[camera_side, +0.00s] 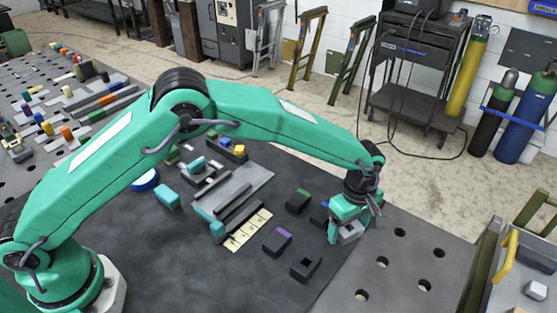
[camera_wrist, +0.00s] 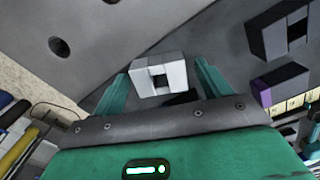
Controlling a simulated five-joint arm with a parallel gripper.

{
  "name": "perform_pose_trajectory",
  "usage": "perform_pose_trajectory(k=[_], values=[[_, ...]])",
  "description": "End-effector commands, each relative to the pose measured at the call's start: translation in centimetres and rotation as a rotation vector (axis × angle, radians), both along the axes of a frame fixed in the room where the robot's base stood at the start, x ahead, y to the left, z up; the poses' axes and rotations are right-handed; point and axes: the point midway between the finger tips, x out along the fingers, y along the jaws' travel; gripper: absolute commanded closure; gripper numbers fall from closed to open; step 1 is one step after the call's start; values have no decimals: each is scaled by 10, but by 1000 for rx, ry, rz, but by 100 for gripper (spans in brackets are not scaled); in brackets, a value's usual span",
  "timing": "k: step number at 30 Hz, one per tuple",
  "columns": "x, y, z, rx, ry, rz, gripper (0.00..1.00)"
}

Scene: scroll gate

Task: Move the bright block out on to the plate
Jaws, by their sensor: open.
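The bright block, pale grey with a dark square opening, lies between my gripper's fingers in the wrist view (camera_wrist: 146,82). In the side view it shows low beside the fingers (camera_side: 350,236), near the dark mat's right edge. My gripper (camera_side: 347,226) is open, pointing down. In the wrist view, its teal fingers stand either side of the block (camera_wrist: 163,78), with a gap visible at least on the right; contact on the left is unclear. The bare grey plate with round holes (camera_side: 410,257) lies right of the dark mat; it also fills the wrist view's upper left (camera_wrist: 95,35).
Dark blocks with a purple top (camera_side: 278,241), green top (camera_side: 298,200) and blue top (camera_side: 319,213) stand left of my gripper, with a hollow dark block (camera_side: 305,266) nearer the camera. A cream marked strip (camera_side: 248,231) lies farther left. The plate around its holes looks clear.

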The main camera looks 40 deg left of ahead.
Motion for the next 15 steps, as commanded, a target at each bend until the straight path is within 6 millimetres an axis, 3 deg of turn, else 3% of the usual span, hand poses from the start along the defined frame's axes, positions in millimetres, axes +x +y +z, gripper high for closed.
perform_pose_trajectory(k=[8,15], values=[[1,0,21,-2,-2,0,24],[1,-1,58,-2,-3,0,24]])
